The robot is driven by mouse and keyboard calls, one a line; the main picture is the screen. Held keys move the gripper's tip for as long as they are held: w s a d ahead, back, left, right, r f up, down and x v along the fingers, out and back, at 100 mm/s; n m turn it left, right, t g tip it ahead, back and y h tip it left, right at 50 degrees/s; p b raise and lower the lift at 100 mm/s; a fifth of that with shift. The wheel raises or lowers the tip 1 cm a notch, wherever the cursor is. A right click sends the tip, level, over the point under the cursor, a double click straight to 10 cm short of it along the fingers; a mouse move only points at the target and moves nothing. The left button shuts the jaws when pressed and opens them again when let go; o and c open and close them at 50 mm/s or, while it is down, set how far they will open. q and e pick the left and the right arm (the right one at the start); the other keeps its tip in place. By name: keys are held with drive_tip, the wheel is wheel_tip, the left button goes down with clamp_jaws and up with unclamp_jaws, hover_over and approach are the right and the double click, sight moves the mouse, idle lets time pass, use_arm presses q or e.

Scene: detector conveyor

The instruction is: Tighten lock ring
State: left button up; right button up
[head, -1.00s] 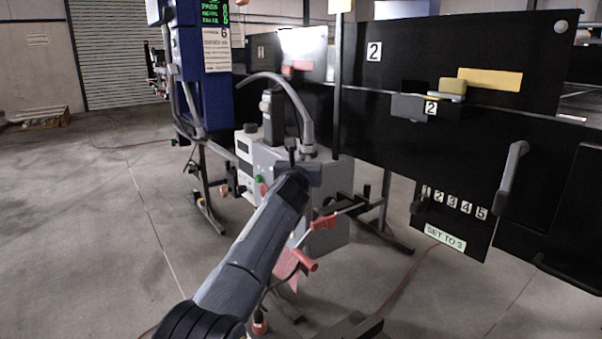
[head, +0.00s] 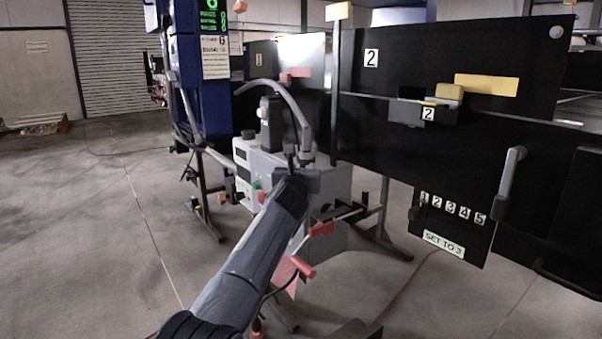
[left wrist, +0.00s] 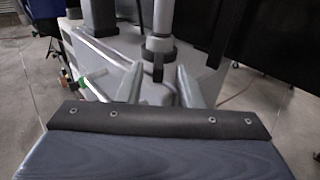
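The lock ring (left wrist: 160,48) shows in the left wrist view as a dark collar round the lower end of a grey vertical pipe, with a short dark tab (left wrist: 158,73) hanging from it. My left gripper (left wrist: 160,80) is open, its two pale fingers apart on either side of the tab, with gaps on both sides. I cannot tell how deep the tab sits between them. In the head view my left gripper (head: 300,170) is at the end of the curved grey pipe (head: 290,95), and the ring is mostly hidden there. My right gripper is not in view.
A pale grey machine box (head: 262,168) stands behind the gripper. A blue cabinet (head: 200,95) with a green display is at the left. Black panels (head: 455,150) with number labels fill the right. Red-handled levers (head: 300,268) lie below. Open floor is at the left.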

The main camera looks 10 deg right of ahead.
use_arm(q)
drive_tip(key=b+v, duration=0.5)
drive_tip(key=v, duration=0.2)
drive_tip(key=shift+s+b, duration=0.35)
